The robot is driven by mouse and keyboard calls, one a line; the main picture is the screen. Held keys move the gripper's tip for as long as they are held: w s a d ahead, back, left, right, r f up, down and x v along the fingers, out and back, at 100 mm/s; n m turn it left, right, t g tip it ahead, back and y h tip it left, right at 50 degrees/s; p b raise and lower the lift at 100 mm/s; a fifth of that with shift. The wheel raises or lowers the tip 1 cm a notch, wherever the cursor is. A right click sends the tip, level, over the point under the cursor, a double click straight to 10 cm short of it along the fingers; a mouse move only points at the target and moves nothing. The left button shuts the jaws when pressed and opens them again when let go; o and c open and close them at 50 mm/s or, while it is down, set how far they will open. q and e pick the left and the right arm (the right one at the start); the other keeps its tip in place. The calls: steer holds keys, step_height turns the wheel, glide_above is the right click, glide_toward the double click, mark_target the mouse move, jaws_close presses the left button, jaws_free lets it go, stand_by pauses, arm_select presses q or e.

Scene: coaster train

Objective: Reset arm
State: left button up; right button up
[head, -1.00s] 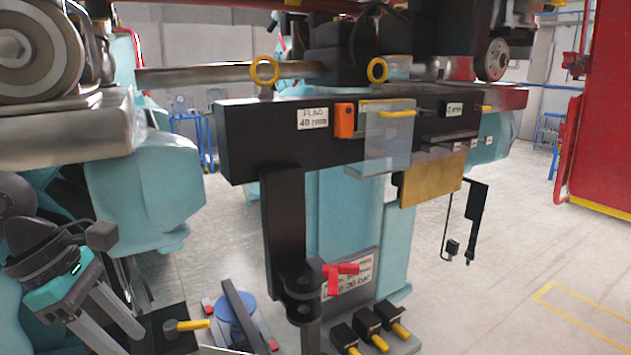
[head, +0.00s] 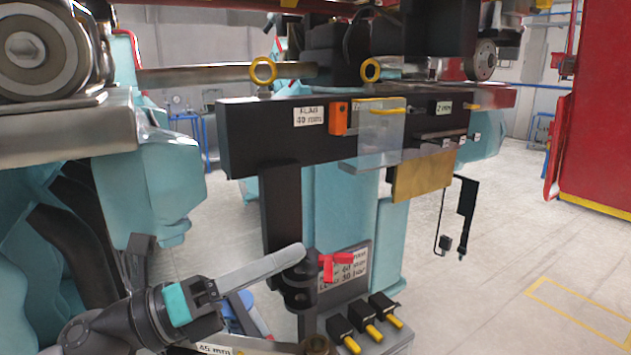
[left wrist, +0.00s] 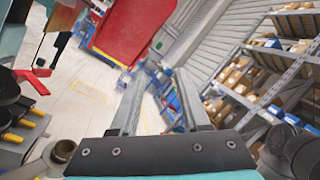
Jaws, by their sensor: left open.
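My left gripper (head: 290,256) reaches in from the lower left and points to the right, seen nearly edge-on. Its tip overlaps the black bracket (head: 298,285) by the red handle (head: 332,266); I cannot tell whether it touches. In the left wrist view, my left gripper (left wrist: 158,98) has its two fingers apart with nothing between them. The red handle also shows in the left wrist view (left wrist: 34,76). My right gripper is not in view.
Several black blocks with yellow ends (head: 366,329) stand beside the bracket. A black beam (head: 262,137) with a clear panel (head: 379,132) is above. A blue part (head: 243,303) is partly hidden behind my arm. Open floor (head: 480,300) lies to the right.

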arm_select(q)
steer(key=w+a+f+n+t+y, duration=0.2)
steer(key=a+n+t+y, duration=0.3)
steer(key=n, duration=0.5)
steer(key=w+a+f+n+t+y, duration=0.1)
steer(key=w+a+n+t+y, duration=0.15)
steer(key=n+t+y, duration=0.4)
steer(key=s+a+f+n+g+y, duration=0.1)
steer(key=a+f+n+g+y, duration=0.25)
steer(key=f+n, duration=0.45)
steer(key=s+a+f+n+g+y, duration=0.2)
steer(key=a+f+n+y, duration=0.15)
steer(key=f+n, duration=0.4)
steer(key=s+d+f+n+g, duration=0.3)
steer(key=s+f+n+g, duration=0.6)
steer(key=s+f, duration=0.95)
step_height(320, 180, down, 21)
steer(key=s+m+g+b, duration=0.3)
steer(key=s+a+f+g+b, duration=0.1)
steer(key=s+a+f+b, duration=0.2)
steer(key=s+f, duration=1.2)
step_height(320, 180, down, 3)
steer(key=shift+s+f, duration=0.1)
steer(key=shift+s, duration=0.3)
